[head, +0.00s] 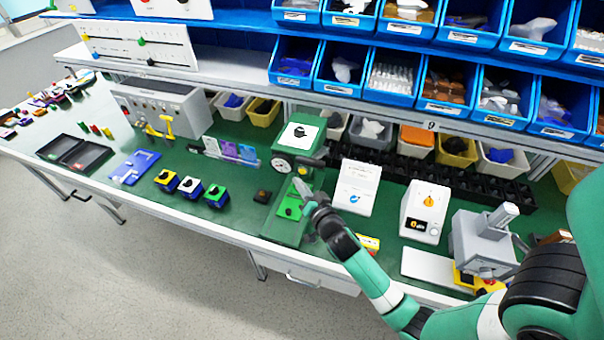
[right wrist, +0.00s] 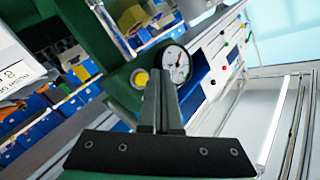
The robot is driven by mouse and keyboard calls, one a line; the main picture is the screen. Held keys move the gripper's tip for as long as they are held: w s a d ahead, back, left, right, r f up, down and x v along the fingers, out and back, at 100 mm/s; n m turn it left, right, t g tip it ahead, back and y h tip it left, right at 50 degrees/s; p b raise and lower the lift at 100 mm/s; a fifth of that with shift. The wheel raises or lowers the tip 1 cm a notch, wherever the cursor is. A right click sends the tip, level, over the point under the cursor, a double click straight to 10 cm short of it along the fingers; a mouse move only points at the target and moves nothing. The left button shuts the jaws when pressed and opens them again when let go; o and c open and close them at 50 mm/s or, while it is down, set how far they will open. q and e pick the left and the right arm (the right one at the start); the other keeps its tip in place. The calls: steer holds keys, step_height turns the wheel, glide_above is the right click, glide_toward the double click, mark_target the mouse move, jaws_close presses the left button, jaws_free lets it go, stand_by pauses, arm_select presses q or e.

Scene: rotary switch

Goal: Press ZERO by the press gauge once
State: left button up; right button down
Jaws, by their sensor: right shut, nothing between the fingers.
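The green press (head: 300,137) stands at the middle of the bench, with a white plate and black knob on top. Its round white gauge (head: 281,166) faces front. In the right wrist view the gauge (right wrist: 175,64) is just beyond the fingertips, slightly right. A round yellow button (right wrist: 139,78) sits beside it on the left; no ZERO lettering is readable. My right gripper (head: 301,187) is shut and empty, in front of the press and below the gauge in the head view. Its fingers (right wrist: 160,78) overlap part of the press face, and contact cannot be told. My left gripper is out of view.
A white box (head: 357,187) and a white device with an orange dial (head: 424,211) stand right of the press. A small black block (head: 262,196) and coloured switch blocks (head: 190,186) lie left. Blue bins (head: 400,75) line the shelf behind.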

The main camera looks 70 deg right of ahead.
steer(key=a+b, duration=0.2)
steer(key=a, duration=0.2)
steer(key=shift+s, duration=0.15)
stand_by(0.8)
